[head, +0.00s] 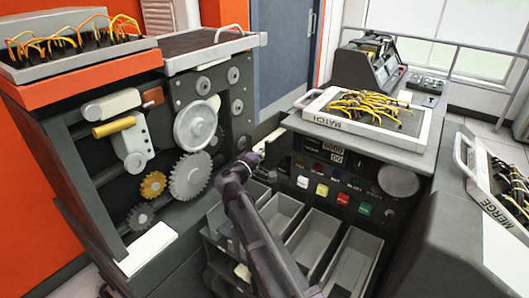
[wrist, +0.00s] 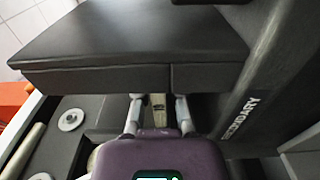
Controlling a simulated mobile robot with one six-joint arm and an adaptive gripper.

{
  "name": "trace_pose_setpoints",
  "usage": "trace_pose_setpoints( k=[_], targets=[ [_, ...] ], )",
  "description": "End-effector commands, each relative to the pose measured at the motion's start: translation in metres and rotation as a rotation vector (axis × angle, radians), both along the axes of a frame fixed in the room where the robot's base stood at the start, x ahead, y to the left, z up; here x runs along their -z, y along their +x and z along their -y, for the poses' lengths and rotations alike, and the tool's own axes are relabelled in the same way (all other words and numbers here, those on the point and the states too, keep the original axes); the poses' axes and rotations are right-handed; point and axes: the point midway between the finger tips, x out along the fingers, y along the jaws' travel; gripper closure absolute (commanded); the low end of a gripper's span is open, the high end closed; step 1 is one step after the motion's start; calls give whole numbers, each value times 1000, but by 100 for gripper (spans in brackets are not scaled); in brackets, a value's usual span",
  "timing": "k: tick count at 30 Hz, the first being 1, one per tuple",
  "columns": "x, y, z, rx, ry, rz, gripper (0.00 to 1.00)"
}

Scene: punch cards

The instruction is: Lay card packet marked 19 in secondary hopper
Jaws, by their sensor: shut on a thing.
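My gripper (wrist: 159,98) shows its two pale fingers in the wrist view, on either side of a small beige thing (wrist: 158,103), likely the card packet. Only a narrow strip of it shows, and no number can be read. In the head view my gripper (head: 247,162) is in front of the dark machine, between the gear panel and the coloured buttons. The word SECONDARY is on a dark sloping panel (wrist: 242,122) right of my gripper in the wrist view. The secondary hopper's opening cannot be made out clearly in either view.
A dark flat-topped block (wrist: 130,45) lies just beyond the fingertips in the wrist view. In the head view, gears (head: 190,177) stand left of my arm and several grey bins (head: 352,262) lie below and right. A white slab (head: 148,248) rests on the left ledge.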

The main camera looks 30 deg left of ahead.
Motion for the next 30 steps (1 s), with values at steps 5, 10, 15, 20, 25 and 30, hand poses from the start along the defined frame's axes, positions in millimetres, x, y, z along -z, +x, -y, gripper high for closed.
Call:
trace_pose_setpoints(
  k=[5,10,15,20,25,30],
  targets=[
    [0,0,0,0,0,0,51],
    [0,0,0,0,0,0,46],
    [0,0,0,0,0,0,46],
    [0,-3,0,0,0,0,46],
    [0,-16,-1,-2,0,0,46],
    [0,-37,-2,-2,0,-1,46]
  ],
)
